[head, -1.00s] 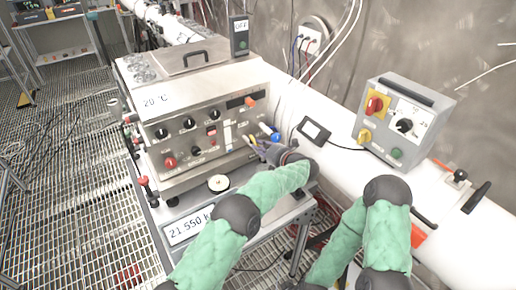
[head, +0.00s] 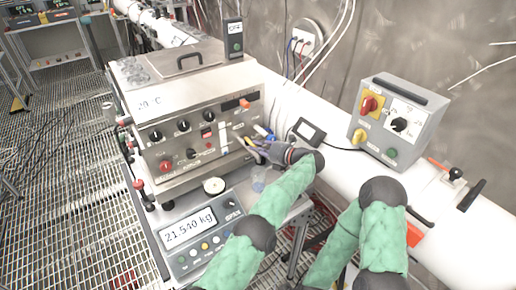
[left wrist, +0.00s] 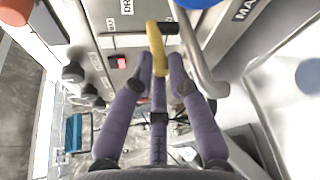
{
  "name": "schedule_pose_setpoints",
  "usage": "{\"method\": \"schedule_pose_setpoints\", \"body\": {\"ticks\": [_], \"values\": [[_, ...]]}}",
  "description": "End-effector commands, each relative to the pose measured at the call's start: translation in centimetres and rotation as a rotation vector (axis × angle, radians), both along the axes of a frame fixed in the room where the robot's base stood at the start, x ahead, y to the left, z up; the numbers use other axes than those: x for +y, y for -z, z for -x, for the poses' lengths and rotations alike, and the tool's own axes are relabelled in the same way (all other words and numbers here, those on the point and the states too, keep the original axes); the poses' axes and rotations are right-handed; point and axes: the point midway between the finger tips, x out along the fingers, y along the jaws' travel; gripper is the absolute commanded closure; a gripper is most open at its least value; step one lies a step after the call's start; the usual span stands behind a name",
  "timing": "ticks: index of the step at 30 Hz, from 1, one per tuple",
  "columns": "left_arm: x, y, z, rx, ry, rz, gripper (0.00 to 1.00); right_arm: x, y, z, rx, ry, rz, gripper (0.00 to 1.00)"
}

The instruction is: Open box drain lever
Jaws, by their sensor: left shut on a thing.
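The steel box (head: 160,95) stands left of centre in the head view, with knobs and buttons on its front panel. A small yellow lever (left wrist: 155,45) shows at the top middle of the left wrist view, below a partly cut-off label. My left gripper (head: 256,146) is at the right end of the box's front. In the left wrist view its purple fingers (left wrist: 160,72) are closed around the lower end of the yellow lever. The fingers partly hide the lever in the head view. My right arm shows at lower right, but its gripper is out of view.
A scale display (head: 188,228) reading about 21.540 kg sits below the box. A grey switch box (head: 400,118) is on the white pipe at right. A curved metal bar (left wrist: 205,65) runs close beside the fingers. A small dark-framed device (head: 308,131) lies behind the gripper.

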Motion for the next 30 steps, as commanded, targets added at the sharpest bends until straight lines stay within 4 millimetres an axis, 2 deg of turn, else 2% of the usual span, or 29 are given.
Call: {"method": "schedule_pose_setpoints", "body": {"ticks": [2,22,23,24,30], "values": [[0.04,0.75,0.05,0.009,-0.010,0.000,1.00,0.00,0.06,0.00,0.000,0.000,0.000,0.20],[-0.07,0.60,-0.05,0.009,-0.019,0.000,1.00,0.00,0.09,-0.01,0.000,0.000,0.000,0.20],[-0.07,0.60,-0.05,0.009,-0.019,0.000,0.74,0.00,0.09,-0.01,0.000,0.000,0.000,0.20],[-0.07,0.60,-0.05,0.009,-0.019,0.000,0.63,0.00,0.09,0.00,0.000,0.000,0.000,0.20],[-0.08,0.30,-0.08,0.004,-0.018,0.000,0.62,0.00,0.09,0.00,0.000,0.000,0.000,0.20]]}}
